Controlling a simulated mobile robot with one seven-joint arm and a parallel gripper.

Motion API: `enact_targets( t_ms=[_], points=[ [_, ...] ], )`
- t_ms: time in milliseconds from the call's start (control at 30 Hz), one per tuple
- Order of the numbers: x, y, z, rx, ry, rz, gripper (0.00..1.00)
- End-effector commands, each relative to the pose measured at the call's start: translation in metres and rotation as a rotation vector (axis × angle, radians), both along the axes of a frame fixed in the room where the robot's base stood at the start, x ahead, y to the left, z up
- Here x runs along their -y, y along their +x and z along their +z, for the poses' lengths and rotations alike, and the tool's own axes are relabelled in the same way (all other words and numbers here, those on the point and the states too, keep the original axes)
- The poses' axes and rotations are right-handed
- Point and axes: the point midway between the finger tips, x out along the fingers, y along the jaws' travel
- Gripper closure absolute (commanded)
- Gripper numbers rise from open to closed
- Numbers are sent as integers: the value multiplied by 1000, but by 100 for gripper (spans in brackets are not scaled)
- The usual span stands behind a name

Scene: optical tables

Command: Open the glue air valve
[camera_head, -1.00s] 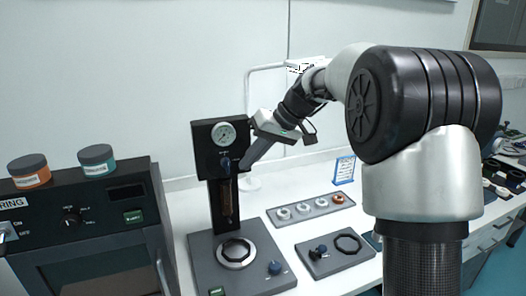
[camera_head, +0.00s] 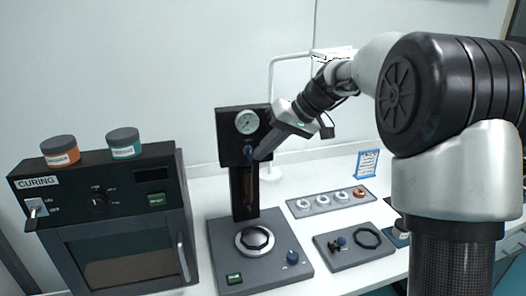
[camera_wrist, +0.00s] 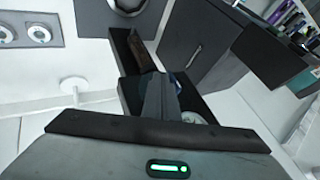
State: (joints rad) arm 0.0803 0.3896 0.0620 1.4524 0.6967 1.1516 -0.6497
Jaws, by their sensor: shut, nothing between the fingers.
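The glue dispenser (camera_head: 228,150) stands on the white bench, with a black upright panel and a round pressure gauge (camera_head: 247,122) near its top. Just below the gauge is a small blue knob (camera_head: 250,152), apparently the air valve. My gripper (camera_head: 261,156) is shut and empty, its fingertips right at the knob's right side. I cannot tell whether they touch.
A curing oven (camera_head: 115,225) with an orange jar (camera_head: 60,151) and a teal jar (camera_head: 124,144) on top stands to the left. A tray of rings (camera_head: 331,202) and a plate with a black ring (camera_head: 355,246) lie to the right. A small blue sign (camera_head: 367,163) stands behind.

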Motion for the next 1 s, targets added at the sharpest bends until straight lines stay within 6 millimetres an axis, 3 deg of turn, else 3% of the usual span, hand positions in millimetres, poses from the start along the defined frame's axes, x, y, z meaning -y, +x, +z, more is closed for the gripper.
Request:
enact_targets(
  t_ms=[1000],
  points=[
    [2,1,-12,-68,233,-1,100]
  ],
)
